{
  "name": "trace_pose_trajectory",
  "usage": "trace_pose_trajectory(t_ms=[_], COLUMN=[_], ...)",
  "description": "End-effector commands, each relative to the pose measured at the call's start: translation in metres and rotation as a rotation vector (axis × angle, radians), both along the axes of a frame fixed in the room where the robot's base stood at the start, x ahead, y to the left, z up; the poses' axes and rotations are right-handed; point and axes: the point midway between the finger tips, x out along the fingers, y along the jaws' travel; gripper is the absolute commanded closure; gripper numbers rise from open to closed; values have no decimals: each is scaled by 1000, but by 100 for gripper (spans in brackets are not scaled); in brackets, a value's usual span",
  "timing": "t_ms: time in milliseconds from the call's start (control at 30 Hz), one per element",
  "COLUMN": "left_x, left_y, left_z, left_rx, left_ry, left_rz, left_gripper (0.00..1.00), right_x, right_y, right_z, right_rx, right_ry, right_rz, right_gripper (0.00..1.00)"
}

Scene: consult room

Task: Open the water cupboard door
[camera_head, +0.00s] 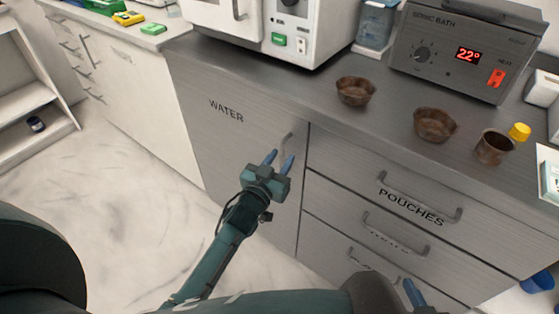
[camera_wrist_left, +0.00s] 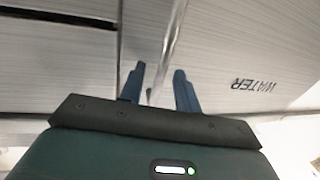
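The water cupboard door (camera_head: 225,140) is a grey panel marked "WATER", and it sits closed beside the drawers. Its metal handle (camera_head: 286,146) is near the door's upper right edge. My left gripper (camera_head: 279,161) is in front of the door at the handle. In the left wrist view the blue fingers of the gripper (camera_wrist_left: 158,82) are apart, with the handle (camera_wrist_left: 172,45) running between them. I cannot tell whether they touch it. My right gripper (camera_head: 412,297) shows only in part at the bottom edge, in front of the lower drawers.
Drawers with bar handles, one marked "POUCHES" (camera_head: 411,207), are right of the door. The counter (camera_head: 300,82) above holds brown bowls (camera_head: 435,124), a brown cup (camera_head: 493,147), a sonic bath (camera_head: 464,50) and a white appliance (camera_head: 300,30). The floor (camera_head: 120,190) left of the door is clear.

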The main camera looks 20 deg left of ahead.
Motion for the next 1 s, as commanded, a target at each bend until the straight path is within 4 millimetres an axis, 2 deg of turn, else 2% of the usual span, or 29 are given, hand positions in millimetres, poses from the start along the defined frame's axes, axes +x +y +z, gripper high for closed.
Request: trace_pose_trajectory(t_ms=[67, 433, 1000], left_x=[0, 0, -5], left_y=[0, 0, 3], left_z=[0, 0, 0], left_rx=[0, 0, 1], left_ry=[0, 0, 1], left_rz=[0, 0, -9], left_gripper=[69, 99, 100], right_x=[0, 1, 1], right_y=[0, 0, 1], right_z=[0, 1, 3], right_rx=[-1, -2, -1], right_ry=[0, -4, -2], right_rz=[0, 3, 5], right_gripper=[64, 64, 64])
